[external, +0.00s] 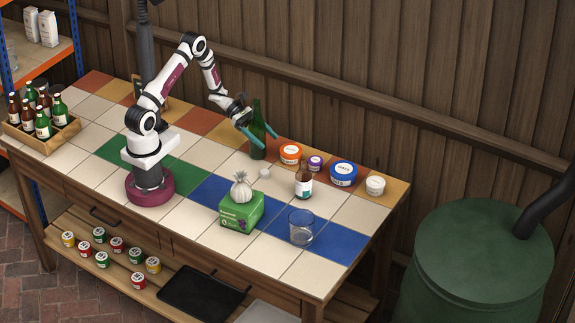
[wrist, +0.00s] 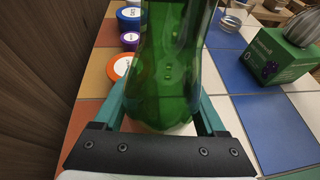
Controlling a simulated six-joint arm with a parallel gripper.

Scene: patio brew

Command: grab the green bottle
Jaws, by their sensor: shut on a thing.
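The green bottle (external: 257,130) stands upright on the tiled table near its back edge, left of the orange-lidded tub. In the wrist view the green bottle (wrist: 165,65) fills the middle, between the two teal fingers. My gripper (external: 258,131) reaches it from the left, with a finger on either side of its body. My gripper (wrist: 162,112) is shut on the bottle in the wrist view. The bottle's top is cut off there, and I cannot tell whether its base touches the tiles.
Orange (external: 290,153), purple (external: 315,163), blue (external: 343,174) and white (external: 375,186) tubs line the back right. A brown bottle (external: 303,183), a glass (external: 301,226) and a green box (external: 240,211) stand in front. A bottle crate (external: 42,143) sits far left.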

